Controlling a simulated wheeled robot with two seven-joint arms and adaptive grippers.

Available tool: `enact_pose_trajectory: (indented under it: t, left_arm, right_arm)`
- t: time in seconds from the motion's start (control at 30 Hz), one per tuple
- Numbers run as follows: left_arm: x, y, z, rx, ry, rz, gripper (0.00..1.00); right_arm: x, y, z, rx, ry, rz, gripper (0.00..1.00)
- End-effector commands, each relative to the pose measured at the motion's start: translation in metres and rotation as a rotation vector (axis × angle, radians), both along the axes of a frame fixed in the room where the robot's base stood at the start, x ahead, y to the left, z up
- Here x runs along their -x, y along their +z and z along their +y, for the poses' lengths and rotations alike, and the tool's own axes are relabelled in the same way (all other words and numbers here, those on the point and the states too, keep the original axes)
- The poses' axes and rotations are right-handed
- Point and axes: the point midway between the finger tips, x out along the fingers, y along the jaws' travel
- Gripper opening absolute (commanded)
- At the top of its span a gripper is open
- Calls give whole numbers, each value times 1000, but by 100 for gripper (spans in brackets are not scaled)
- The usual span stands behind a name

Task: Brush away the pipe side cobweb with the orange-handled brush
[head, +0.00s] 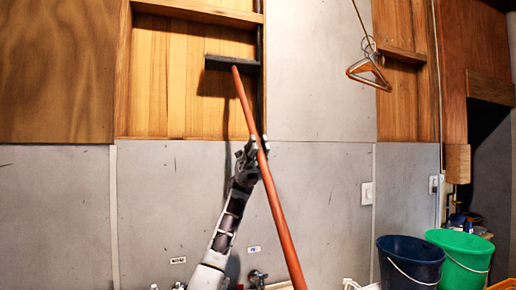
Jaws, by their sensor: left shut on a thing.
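The orange-handled brush (276,205) runs from the bottom of the head view up and to the left, tilted. Its dark, flat brush head (232,63) is raised in front of the upper wooden wall panel, with its right end by the thin dark pipe (259,30). My left gripper (259,148) is shut on the orange handle, roughly midway along its visible length. I cannot make out a cobweb; any web near the pipe is too faint to see or hidden behind the brush. My right gripper is not in view.
Orange hangers (368,73) hang at the upper right. A dark blue bucket (410,262) and a green bucket (462,258) stand at the lower right. A tap (257,278) shows at the bottom. The grey wall (320,195) right of the handle is mostly clear.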

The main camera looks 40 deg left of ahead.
Motion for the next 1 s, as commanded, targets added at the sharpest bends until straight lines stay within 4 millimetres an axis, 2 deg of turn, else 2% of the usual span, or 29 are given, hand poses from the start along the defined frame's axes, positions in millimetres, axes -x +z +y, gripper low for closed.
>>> enact_pose_trajectory:
  t: [0.4,1.0]
  left_arm:
    - [1,-27,0,0,0,-2,0]
    - [0,-27,2,0,0,-2,0]
  right_arm:
    - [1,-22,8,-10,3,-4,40]
    - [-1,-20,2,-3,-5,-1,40]
